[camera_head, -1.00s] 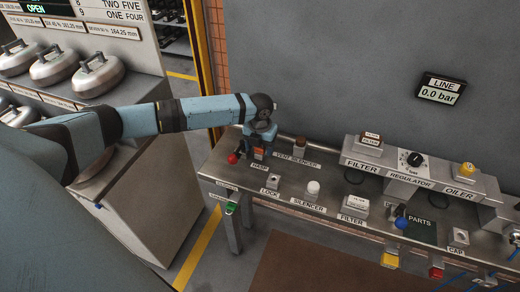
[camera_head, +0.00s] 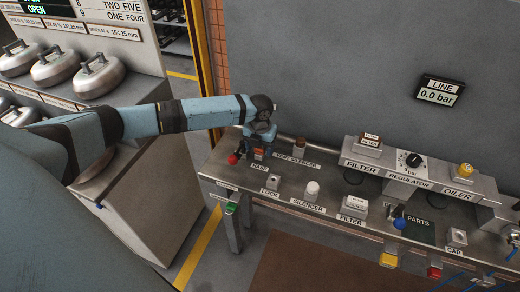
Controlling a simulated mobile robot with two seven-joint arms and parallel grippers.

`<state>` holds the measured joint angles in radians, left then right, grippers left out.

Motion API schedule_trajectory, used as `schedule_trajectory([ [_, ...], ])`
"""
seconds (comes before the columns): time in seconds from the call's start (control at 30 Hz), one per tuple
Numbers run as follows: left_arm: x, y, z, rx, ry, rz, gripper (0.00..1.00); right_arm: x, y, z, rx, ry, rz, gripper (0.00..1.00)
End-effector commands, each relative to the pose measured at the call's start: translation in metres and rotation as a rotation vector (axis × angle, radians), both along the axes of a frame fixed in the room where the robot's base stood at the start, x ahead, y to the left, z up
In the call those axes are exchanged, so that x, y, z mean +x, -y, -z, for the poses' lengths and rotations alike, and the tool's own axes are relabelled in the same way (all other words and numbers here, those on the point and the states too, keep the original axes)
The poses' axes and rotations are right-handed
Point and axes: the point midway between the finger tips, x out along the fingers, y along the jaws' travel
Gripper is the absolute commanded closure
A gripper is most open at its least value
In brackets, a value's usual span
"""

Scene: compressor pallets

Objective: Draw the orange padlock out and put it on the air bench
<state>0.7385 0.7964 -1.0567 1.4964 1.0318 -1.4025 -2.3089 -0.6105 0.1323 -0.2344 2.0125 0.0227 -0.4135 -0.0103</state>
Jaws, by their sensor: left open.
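The orange padlock (camera_head: 258,154) shows as a small orange patch at the hasp, by the HASP label at the left end of the air bench (camera_head: 320,178). My left gripper (camera_head: 257,150) comes down over it from above and is open. The fingers and wrist hide much of the padlock, and I cannot tell whether they touch it. My right gripper is not in view.
A red knob (camera_head: 233,159) is close left of my left gripper. A vent silencer (camera_head: 299,146), a white silencer (camera_head: 312,189) and a filter box (camera_head: 355,207) stand to the right. The regulator (camera_head: 409,171) is behind. Kettle-like steel weights (camera_head: 98,74) sit at far left.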

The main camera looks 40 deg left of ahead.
Motion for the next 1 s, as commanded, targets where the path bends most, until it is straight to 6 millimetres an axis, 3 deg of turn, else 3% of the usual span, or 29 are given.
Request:
schedule_trajectory([
  [0.77, -0.0001, 0.0000, 0.0001, 0.000, 0.000, 0.000, 0.36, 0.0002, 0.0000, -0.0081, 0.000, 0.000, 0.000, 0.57],
  [0.8, -0.0001, 0.0001, 0.0001, 0.000, 0.000, 0.000, 0.38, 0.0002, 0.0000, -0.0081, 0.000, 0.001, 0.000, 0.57],
  [1.0, -0.0001, 0.0001, 0.0000, 0.000, 0.000, 0.000, 0.84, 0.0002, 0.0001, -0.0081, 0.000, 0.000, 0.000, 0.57],
])
